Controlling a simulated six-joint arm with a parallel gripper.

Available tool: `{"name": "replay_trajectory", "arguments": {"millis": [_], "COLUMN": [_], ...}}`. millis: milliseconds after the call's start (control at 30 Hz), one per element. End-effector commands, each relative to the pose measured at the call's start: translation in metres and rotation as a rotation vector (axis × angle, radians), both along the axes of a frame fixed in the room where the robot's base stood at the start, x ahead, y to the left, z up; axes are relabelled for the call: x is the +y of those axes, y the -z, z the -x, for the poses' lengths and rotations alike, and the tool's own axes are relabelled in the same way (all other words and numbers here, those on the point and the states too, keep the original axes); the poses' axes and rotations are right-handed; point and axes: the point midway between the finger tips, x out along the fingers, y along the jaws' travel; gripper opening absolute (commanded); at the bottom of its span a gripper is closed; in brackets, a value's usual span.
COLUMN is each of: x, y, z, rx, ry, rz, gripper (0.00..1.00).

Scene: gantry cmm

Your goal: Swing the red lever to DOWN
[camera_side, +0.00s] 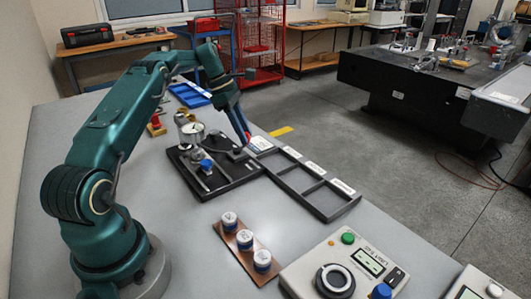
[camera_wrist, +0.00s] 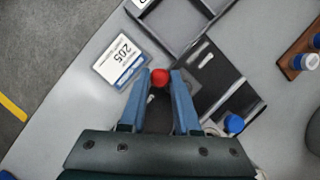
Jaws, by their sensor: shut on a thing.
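The lever's red ball knob (camera_wrist: 160,77) shows in the wrist view between my two blue fingertips. My gripper (camera_wrist: 161,82) is shut on it, with a finger on each side. In the side view my gripper (camera_side: 243,141) reaches down at the far right edge of a black base plate (camera_side: 226,181), where the knob is mostly hidden by the fingers. The plate carries a metal fixture (camera_side: 191,133) and a blue knob (camera_side: 206,164), which also shows in the wrist view (camera_wrist: 234,123). The lever's shaft is hidden, and I cannot read a DOWN mark.
A 205 label card (camera_wrist: 120,60) lies beside my fingers. A dark compartment tray (camera_side: 327,213) adjoins the plate along the table's right edge. A wooden block (camera_side: 231,250) with white-capped vials and a control box (camera_side: 318,262) stand in front. A blue tray (camera_side: 190,96) lies behind.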

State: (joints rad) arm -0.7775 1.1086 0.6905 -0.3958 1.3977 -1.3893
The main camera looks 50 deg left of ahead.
Motion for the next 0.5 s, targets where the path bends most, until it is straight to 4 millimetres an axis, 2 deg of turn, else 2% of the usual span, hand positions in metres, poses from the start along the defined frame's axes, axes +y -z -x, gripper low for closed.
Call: {"name": "replay_trajectory", "arguments": {"millis": [100,133,167,200,500], "x": [-0.0008,-0.0008,-0.0007,-0.0007,-0.0003], "y": [-0.0009,-0.0009,-0.0008,-0.0008,-0.0003], "z": [0.0001,0.0,0.0,0.0,0.0001], "rx": [0.0,0.0,0.0,0.0,0.0], "ry": [0.001,0.001,0.0,0.0,-0.002], "rz": [0.003,0.003,0.003,0.003,0.001], "gripper": [0.0,0.42,0.53,0.6,0.6]}}
